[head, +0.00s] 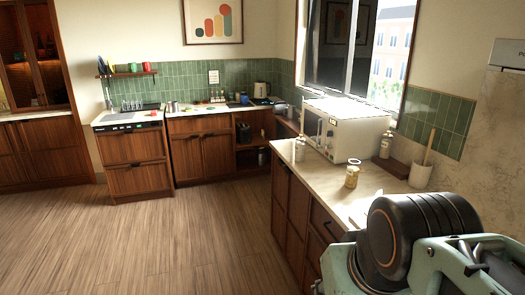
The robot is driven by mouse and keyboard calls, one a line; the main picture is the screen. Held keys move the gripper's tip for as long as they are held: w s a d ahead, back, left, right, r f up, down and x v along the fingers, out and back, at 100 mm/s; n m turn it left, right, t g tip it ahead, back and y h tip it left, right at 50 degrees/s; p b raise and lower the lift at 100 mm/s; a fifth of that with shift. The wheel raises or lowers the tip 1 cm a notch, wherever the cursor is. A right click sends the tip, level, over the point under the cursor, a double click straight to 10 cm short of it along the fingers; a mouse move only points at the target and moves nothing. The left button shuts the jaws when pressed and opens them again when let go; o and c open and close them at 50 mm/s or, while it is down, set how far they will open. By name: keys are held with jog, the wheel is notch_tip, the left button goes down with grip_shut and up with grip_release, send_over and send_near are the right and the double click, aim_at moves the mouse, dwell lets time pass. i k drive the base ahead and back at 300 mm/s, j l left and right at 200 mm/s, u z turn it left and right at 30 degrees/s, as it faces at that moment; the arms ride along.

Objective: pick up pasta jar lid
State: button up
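A small jar (351,178) with yellowish contents stands upright on the right-hand counter, in front of the white microwave. A pale piece at its top (354,162) looks like its lid, but it is too small to tell whether it is screwed on or only resting there. My arm, mint green and black, fills the lower right corner, nearer to me than the jar and apart from it. My gripper cannot be made out in this view.
The right-hand counter (322,174) also holds a microwave (362,135), a bottle (300,149), another bottle (386,146) and a white crock (420,175) with a wooden utensil. My arm hides the near counter end. The wooden floor (150,240) at left is clear.

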aim_at(353, 166)
jog(key=i+j+u, duration=0.4)
jog(key=i+j, duration=0.15)
jog(key=i, duration=0.15)
jog(key=i+j+u, duration=0.2)
jog(key=i, duration=0.95)
jog(key=i+z, duration=0.35)
jog(key=i, duration=0.15)
jog(key=i+z, duration=0.35)
jog(key=i, duration=0.15)
jog(key=i+z, duration=0.15)
jog(key=z, duration=0.25)
jog(key=i+z, duration=0.2)
jog(key=z, duration=0.15)
jog(key=i+z, duration=0.2)
jog(key=z, duration=0.2)
jog(key=i+j+z, duration=0.4)
jog(key=z, duration=0.2)
jog(key=k+j+z, duration=0.25)
jog(key=i+l, duration=0.25)
jog(key=i+l+u, duration=0.15)
jog(key=l, duration=0.2)
jog(key=i, duration=0.05)
